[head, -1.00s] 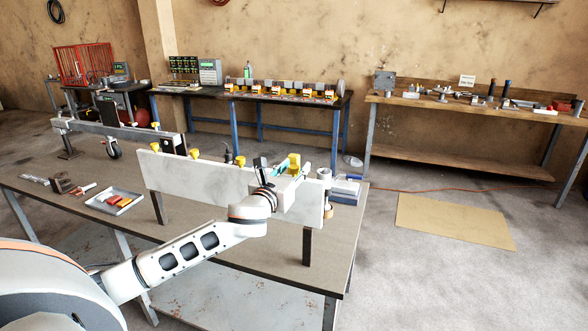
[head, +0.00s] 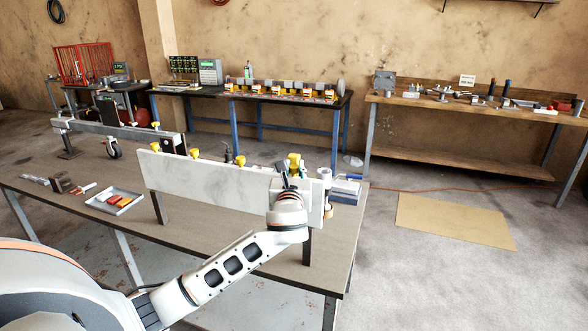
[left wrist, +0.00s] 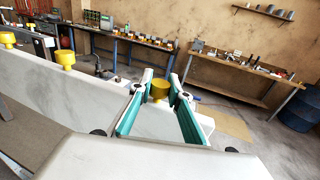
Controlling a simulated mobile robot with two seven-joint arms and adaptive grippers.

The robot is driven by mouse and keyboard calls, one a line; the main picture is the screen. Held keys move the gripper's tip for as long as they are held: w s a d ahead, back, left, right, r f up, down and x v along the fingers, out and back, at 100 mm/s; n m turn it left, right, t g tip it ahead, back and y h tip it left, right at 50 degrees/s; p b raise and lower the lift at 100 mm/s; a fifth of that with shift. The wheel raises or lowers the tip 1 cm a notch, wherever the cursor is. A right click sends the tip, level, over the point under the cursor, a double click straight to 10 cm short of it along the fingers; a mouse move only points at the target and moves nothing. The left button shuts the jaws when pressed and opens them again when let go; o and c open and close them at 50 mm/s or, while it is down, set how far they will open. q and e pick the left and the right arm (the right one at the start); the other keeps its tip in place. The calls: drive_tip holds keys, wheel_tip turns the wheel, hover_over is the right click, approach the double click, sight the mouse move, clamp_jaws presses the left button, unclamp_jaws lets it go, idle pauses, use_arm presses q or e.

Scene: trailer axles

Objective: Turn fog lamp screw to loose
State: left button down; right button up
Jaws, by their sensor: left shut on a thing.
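A pale grey upright panel (head: 200,183) stands on dark legs on the near table. Yellow screw knobs (head: 155,147) stick up along its top edge; the left wrist view shows two on the left (left wrist: 66,58). My left gripper (head: 290,176) is over the panel's right end. In the left wrist view its teal-padded fingers (left wrist: 161,85) are closed around the rightmost yellow knob (left wrist: 159,93). This knob also shows just above the gripper in the head view (head: 294,159). Its lower part is hidden, and I see no label naming the fog lamp screw. My right gripper is out of view.
The near table (head: 180,232) also bears a tray with red and orange pieces (head: 115,200) at left. Blue and white boxes (head: 346,188) stand close to the panel's right end. A dark fitting (head: 228,154) rises behind the panel. Workbenches line the back wall.

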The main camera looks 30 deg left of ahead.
use_arm(q)
drive_tip(key=shift+n+g+y, duration=1.9)
drive_tip(key=shift+y, duration=0.4)
drive_tip(key=c, duration=1.9)
unclamp_jaws()
drive_tip(key=shift+d, duration=0.1)
drive_tip(key=v, duration=1.2)
drive_tip(key=shift+w, duration=0.1)
